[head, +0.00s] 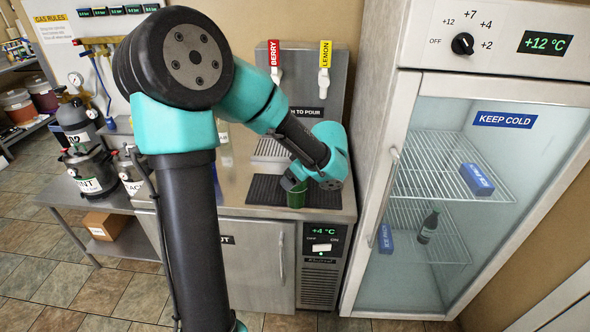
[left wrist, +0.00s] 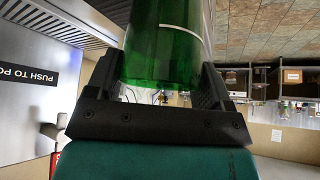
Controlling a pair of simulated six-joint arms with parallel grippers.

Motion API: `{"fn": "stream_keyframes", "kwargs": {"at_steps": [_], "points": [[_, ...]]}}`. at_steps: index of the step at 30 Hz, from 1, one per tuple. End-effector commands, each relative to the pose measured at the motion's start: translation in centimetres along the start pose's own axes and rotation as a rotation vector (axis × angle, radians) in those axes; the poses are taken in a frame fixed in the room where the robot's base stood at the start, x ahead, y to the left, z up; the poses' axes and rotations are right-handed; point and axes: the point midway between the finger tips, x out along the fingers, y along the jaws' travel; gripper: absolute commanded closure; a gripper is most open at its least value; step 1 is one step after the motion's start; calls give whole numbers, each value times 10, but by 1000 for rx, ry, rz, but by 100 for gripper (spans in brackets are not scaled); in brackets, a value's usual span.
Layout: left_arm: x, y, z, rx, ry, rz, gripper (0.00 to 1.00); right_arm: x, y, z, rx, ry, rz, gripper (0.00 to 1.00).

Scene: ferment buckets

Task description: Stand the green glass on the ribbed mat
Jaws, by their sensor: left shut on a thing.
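The green glass (head: 297,197) is at the dark ribbed mat (head: 263,191) on the steel counter, over its middle to right part. My left gripper (head: 293,184) is shut on it from above and behind; the glass also fills the top middle of the left wrist view (left wrist: 165,45), between the two fingers. It looks close to upright. Whether its base touches the mat I cannot tell. My arm hides part of the mat. My right gripper is not in view.
The dispenser with berry (head: 274,58) and lemon (head: 325,57) taps stands behind the mat, with a drip grille (head: 270,149) below. A glass-door fridge (head: 480,190) stands close on the right. Kegs (head: 90,170) stand at the left.

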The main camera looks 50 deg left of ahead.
Motion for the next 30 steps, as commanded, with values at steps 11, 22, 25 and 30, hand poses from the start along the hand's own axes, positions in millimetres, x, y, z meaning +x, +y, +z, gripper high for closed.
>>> {"fn": "stream_keyframes", "kwargs": {"at_steps": [11, 22, 25, 30], "points": [[35, 59, -39, -2, 1, -1, 89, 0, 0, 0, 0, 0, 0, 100], [47, 82, -54, 0, 0, 1, 89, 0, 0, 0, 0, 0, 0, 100], [46, 81, -54, 0, 0, 1, 89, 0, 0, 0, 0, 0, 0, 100], [49, 85, -57, -1, 0, 0, 89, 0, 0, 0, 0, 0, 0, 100]]}}
